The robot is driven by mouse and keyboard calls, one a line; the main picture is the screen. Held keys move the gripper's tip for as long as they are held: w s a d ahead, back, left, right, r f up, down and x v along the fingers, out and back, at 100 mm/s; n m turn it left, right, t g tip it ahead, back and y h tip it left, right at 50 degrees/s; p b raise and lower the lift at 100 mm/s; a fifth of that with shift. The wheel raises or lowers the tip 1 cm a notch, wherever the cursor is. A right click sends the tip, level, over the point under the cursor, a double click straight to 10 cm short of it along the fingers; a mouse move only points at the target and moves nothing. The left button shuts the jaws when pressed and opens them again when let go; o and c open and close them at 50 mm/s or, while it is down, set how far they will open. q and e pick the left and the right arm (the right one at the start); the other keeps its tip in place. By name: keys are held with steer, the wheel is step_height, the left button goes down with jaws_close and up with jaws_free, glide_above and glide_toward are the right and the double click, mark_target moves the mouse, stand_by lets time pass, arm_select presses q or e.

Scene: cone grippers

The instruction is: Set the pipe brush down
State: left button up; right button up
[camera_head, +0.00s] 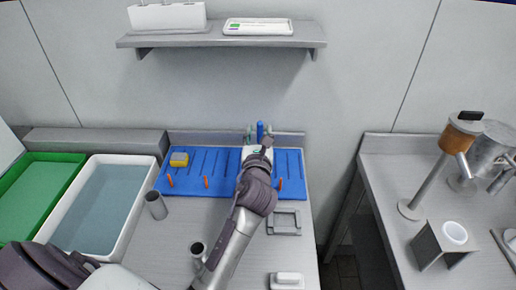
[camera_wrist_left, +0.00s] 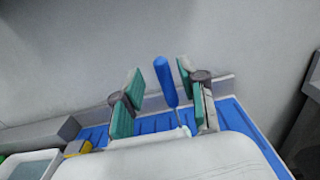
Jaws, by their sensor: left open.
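The pipe brush, of which a blue handle (camera_head: 260,131) shows, stands at the back edge of the blue ribbed mat (camera_head: 212,165). In the left wrist view the blue handle (camera_wrist_left: 166,82) is nearly upright, leaning slightly, with its lower end hidden behind my wrist. My left gripper (camera_head: 256,135) is open, with its green-padded fingers on either side of the handle. In the left wrist view the gripper (camera_wrist_left: 165,102) shows gaps between the pads and the handle. I cannot tell what the brush's lower end rests on. My right gripper is not in view.
A yellow sponge (camera_head: 179,159) and several orange pegs (camera_head: 206,182) are on the mat. A white basin (camera_head: 137,196) and a green tray (camera_head: 75,166) stand left. Grey cups (camera_head: 156,205) stand in front. A shelf (camera_head: 222,41) hangs above. A coffee grinder (camera_head: 440,165) stands on the right counter.

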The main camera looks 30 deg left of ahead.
arm_select(q)
steer(key=v, duration=0.7)
steer(key=shift+s+d+b, duration=0.2)
steer(key=shift+s+b, duration=0.15)
steer(key=shift+b, duration=0.05)
